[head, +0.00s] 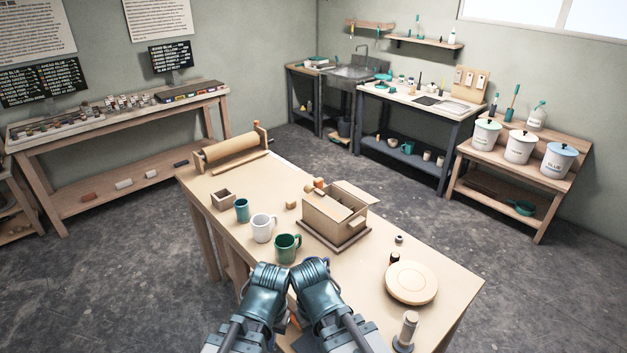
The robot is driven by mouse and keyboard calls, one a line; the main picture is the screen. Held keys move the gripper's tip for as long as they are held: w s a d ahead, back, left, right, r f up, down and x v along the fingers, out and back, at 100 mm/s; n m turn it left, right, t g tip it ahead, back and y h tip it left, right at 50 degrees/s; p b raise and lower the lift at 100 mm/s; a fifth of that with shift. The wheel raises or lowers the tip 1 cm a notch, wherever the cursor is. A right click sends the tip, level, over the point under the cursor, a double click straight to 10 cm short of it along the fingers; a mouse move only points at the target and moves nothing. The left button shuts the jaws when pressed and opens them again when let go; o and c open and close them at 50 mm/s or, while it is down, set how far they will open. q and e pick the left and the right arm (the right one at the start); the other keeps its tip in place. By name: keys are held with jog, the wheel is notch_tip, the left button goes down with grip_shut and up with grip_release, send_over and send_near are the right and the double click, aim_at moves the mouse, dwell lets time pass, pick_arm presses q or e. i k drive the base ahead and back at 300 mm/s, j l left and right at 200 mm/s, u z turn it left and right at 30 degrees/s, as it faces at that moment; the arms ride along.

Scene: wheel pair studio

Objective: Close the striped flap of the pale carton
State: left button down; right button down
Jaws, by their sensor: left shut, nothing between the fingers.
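The pale carton (322,226) stands on a brown base near the middle of the table. Its top is at least partly open. One flap (357,194) sticks out at its back right, and another pale panel (331,205) shows across the top. I cannot make out stripes on either. My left gripper (268,272) is shut and empty at the table's near side, in front of the green mug and apart from the carton. My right gripper (316,270) is beside it, nearer the carton; its fingers are hidden by the wrist.
A green mug (287,248), a white mug (262,228) and a teal cup (242,210) stand left of the carton. A small wooden box (222,200) and a roller (231,148) are farther back. A round board (411,282) lies to the right, with small dark pieces nearby.

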aim_at(333, 209)
jog(key=i+j, duration=0.65)
jog(key=i+z, duration=0.05)
jog(key=i, duration=0.05)
